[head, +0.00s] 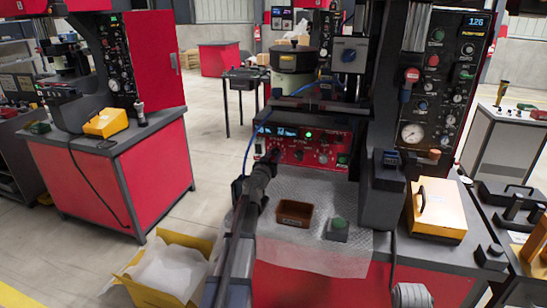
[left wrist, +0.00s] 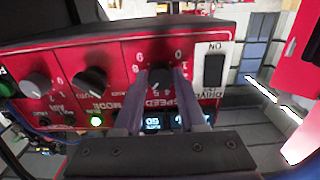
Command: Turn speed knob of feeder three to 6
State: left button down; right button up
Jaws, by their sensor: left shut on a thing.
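The speed knob (left wrist: 158,80) is a dark round knob on the red control panel (left wrist: 120,60), under a number scale that appears upside down in the left wrist view. My left gripper (left wrist: 161,76) has its two fingers on either side of this knob and is shut on it. The fingers hide part of the knob and scale, so I cannot read its setting. In the head view the left gripper (head: 272,157) reaches the left side of the red control box (head: 303,153). I cannot read which feeder this is.
Beside the speed knob are a mode knob (left wrist: 90,80), another grey knob (left wrist: 36,86) and a black ON switch (left wrist: 214,69).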

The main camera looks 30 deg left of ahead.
pick_arm(q)
jog(key=shift+s, duration=0.1)
dwell(0.4)
jog(key=shift+c, duration=2.4)
grip_release()
jog(key=v, duration=0.7)
jog(key=shift+s, duration=0.35)
jog(key=shift+f, duration=0.1)
